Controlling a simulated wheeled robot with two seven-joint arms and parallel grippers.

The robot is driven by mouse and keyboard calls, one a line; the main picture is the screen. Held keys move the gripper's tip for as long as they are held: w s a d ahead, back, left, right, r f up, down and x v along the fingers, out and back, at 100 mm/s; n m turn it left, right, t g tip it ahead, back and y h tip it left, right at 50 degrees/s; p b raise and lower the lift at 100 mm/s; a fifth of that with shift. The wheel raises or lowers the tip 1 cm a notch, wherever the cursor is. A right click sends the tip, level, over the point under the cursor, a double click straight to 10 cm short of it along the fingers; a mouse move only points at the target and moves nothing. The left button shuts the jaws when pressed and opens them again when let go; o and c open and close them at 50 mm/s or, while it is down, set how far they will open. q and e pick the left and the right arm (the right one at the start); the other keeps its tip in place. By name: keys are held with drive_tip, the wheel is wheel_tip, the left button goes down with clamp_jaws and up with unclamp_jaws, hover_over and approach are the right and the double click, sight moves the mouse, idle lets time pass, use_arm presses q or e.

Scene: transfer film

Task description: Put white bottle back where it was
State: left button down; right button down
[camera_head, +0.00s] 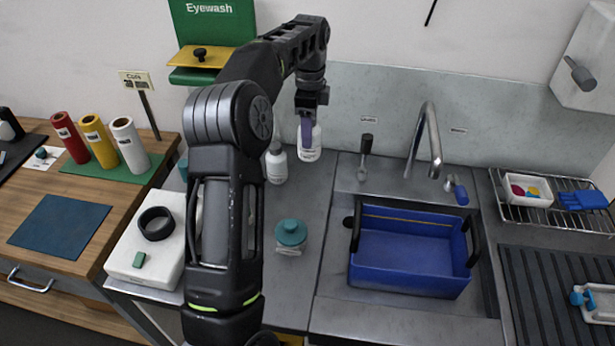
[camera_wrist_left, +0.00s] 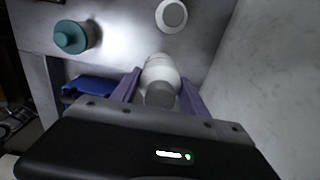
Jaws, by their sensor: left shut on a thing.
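My left gripper (camera_head: 307,132) is at the back of the grey counter, left of the sink, with its purple fingers pointing down. It is shut on a white bottle (camera_head: 310,152); in the left wrist view this bottle (camera_wrist_left: 160,70) sits between the two fingers. I cannot tell whether its base touches the counter. My right gripper is not in view.
A teal-lidded jar (camera_head: 290,236) stands nearer on the counter. A blue bin (camera_head: 412,258) sits in the sink, under the tap (camera_head: 430,140). Red, yellow and white cylinders stand on a green mat (camera_head: 85,168) at left. The back wall is close behind the gripper.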

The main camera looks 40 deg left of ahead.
sight(309, 157)
use_arm(q)
wheel_tip(309, 157, down, 3)
drive_tip(key=b, duration=0.3)
drive_tip(key=shift+a+f, duration=0.1)
drive_tip(key=shift+f, duration=0.1)
wheel_tip(309, 157, down, 2)
drive_tip(key=shift+f, duration=0.1)
drive_tip(key=shift+f+p, duration=0.3)
drive_tip(key=shift+f, duration=0.1)
wheel_tip(309, 157, down, 3)
drive_tip(key=shift+r+p, duration=0.1)
drive_tip(key=shift+p, duration=0.35)
drive_tip(key=shift+f, duration=0.4)
drive_tip(key=shift+f, duration=0.15)
drive_tip(key=c, duration=0.6)
unclamp_jaws()
